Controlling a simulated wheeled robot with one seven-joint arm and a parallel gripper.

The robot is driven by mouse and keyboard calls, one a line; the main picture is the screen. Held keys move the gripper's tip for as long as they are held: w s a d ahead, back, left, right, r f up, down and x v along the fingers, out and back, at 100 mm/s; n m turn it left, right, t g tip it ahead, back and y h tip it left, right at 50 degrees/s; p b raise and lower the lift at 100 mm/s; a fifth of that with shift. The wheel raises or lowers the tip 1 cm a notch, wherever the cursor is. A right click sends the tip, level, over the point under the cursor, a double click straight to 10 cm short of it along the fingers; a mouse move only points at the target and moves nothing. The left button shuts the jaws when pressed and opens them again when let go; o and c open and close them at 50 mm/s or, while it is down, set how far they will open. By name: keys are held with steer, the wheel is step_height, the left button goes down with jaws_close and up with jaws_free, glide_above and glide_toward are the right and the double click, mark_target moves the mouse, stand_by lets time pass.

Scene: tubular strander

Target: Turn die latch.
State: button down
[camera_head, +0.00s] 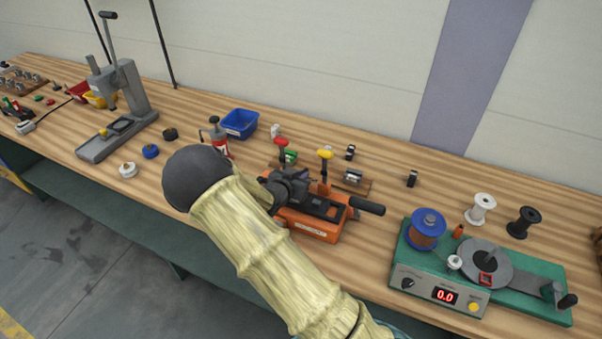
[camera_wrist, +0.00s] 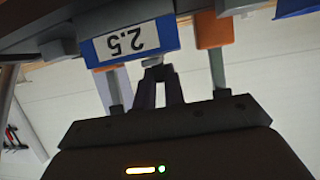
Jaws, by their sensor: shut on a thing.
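In the wrist view, my gripper (camera_wrist: 158,70) has its two dark fingers closed together at the tips on a small grey piece (camera_wrist: 152,61). That piece sits against a blue block (camera_wrist: 137,40) with an upside-down white "2.5" label. An orange part (camera_wrist: 214,30) stands beside the block. In the head view, an orange bench device (camera_head: 312,226) with a black lever (camera_head: 367,205) stands at the middle of the bench. My arm covers its left side. The gripper's fingertips and the small grey piece cannot be made out there.
A green winder (camera_head: 440,277) stands to the right, and a grey press (camera_head: 130,92) at the left. A blue bin (camera_head: 239,123) is at the back.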

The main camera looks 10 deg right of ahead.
steer(key=shift+r+p, duration=0.2)
steer(key=shift+p, duration=0.2)
steer(key=p, duration=0.1)
steer(key=m+g+h+p, duration=0.1)
steer(key=shift+w+a+m+p, duration=0.15)
steer(key=shift+m+p, duration=0.15)
steer(key=shift+p, duration=0.05)
steer(key=shift+w+m+g+h+p, duration=0.15)
steer(key=shift+m+g+h+p, duration=0.55)
steer(key=shift+m+g+h, duration=0.15)
steer(key=shift+w+a+f+m+g+h+b, duration=0.15)
steer(key=shift+m+g+h, duration=0.1)
steer(key=shift+m+g, duration=0.3)
steer(key=shift+w+f+m+g+h+b, duration=0.1)
steer(key=shift+m+g+h+b, duration=0.1)
steer(key=shift+m+g, duration=0.25)
steer(key=shift+m+g+h+b, duration=0.45)
steer(key=shift+m+g, duration=0.2)
steer(key=shift+g, duration=0.1)
steer(key=shift+a+r, duration=0.1)
steer(key=c, duration=1.5)
jaws_free()
